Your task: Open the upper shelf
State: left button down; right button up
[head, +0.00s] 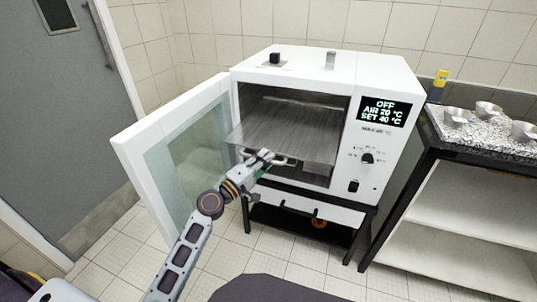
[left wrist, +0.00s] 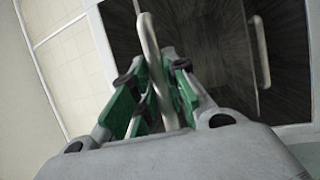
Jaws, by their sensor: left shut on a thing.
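The white oven (head: 390,82) stands with its glass door (head: 185,150) swung wide open to the left. The upper shelf (head: 290,118), a grey metal plate, sits inside and its front edge sticks out of the opening. My left gripper (head: 270,157) is at the front of the shelf. In the left wrist view, the left gripper (left wrist: 155,95) is shut on the shelf's metal handle (left wrist: 150,45), with its green fingers on both sides of the bar. My right gripper is not in view.
A granite-topped bench (head: 480,140) with several metal bowls stands to the right of the oven. The open door is close beside my left arm. The tiled floor (head: 120,240) in front is partly clear. A grey room door (head: 55,110) is at the left.

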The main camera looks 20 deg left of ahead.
pick_arm(q)
jog(key=shift+s+f, duration=0.3)
jog(key=shift+s, duration=0.45)
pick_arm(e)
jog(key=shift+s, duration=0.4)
pick_arm(q)
jog(key=c, duration=1.5)
grip_release()
jog(key=shift+c, duration=0.2)
jog(key=shift+o, duration=0.4)
jog(key=shift+w, duration=0.1)
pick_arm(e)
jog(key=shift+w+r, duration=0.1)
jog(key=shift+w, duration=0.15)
pick_arm(q)
jog(key=shift+r, duration=0.15)
jog(key=shift+a, duration=0.1)
jog(key=v, duration=1.2)
